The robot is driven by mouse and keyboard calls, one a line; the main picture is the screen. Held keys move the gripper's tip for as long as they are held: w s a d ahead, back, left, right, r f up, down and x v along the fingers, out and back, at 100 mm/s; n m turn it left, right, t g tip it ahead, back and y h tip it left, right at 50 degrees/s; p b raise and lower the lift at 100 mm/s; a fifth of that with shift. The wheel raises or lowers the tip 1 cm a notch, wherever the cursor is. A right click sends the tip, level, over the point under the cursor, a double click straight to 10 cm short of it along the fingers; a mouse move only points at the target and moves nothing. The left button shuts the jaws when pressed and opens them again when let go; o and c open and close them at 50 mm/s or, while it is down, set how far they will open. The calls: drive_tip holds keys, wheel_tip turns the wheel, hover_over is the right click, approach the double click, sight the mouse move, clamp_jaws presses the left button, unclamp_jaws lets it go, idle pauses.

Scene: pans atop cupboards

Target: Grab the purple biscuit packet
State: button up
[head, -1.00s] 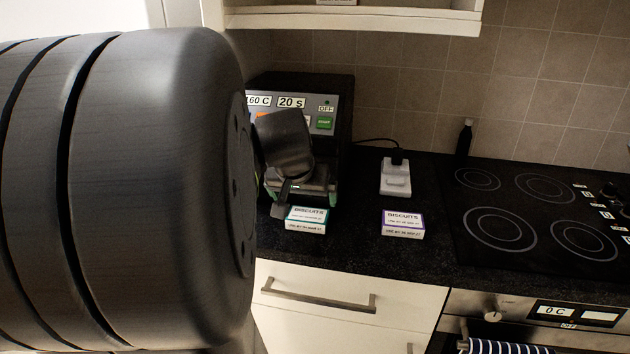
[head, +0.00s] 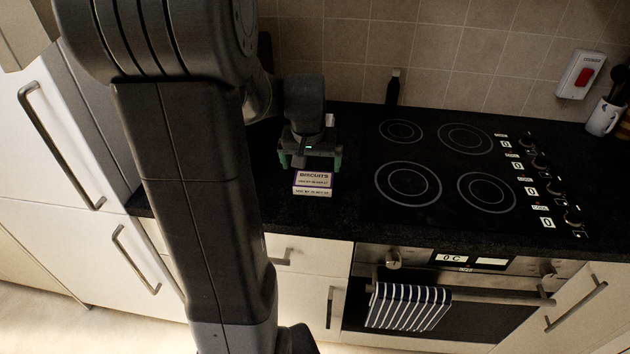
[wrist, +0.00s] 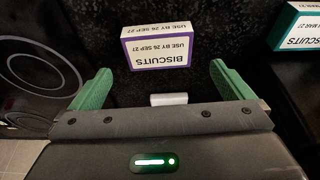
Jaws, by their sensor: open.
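The purple biscuit packet (head: 313,184) is a small white box with purple edges, lying on the black worktop left of the hob. In the wrist view the purple packet (wrist: 159,47) lies ahead of the gap between my fingers, apart from them. My gripper (head: 310,160) is just behind the packet in the head view. In the wrist view my gripper (wrist: 155,88) has its two green fingers spread wide with nothing between them.
A teal-edged biscuit packet (wrist: 298,28) lies to the right in the wrist view. The black hob (head: 440,165) is right of the purple packet, with a dark bottle (head: 393,88) behind it. A striped towel (head: 408,305) hangs on the oven handle.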

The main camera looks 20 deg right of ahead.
sight(314, 179)
drive_tip(key=shift+d+p+x, duration=0.15)
drive_tip(key=shift+p+x, duration=0.1)
drive_tip(key=shift+x, duration=1.65)
drive_tip(key=shift+d+p+x, duration=0.1)
drive_tip(key=shift+p+x, duration=0.1)
drive_tip(key=shift+x, duration=1.75)
drive_tip(key=shift+w+r, duration=0.1)
drive_tip(key=shift+r, duration=0.05)
drive_tip(key=c, duration=0.8)
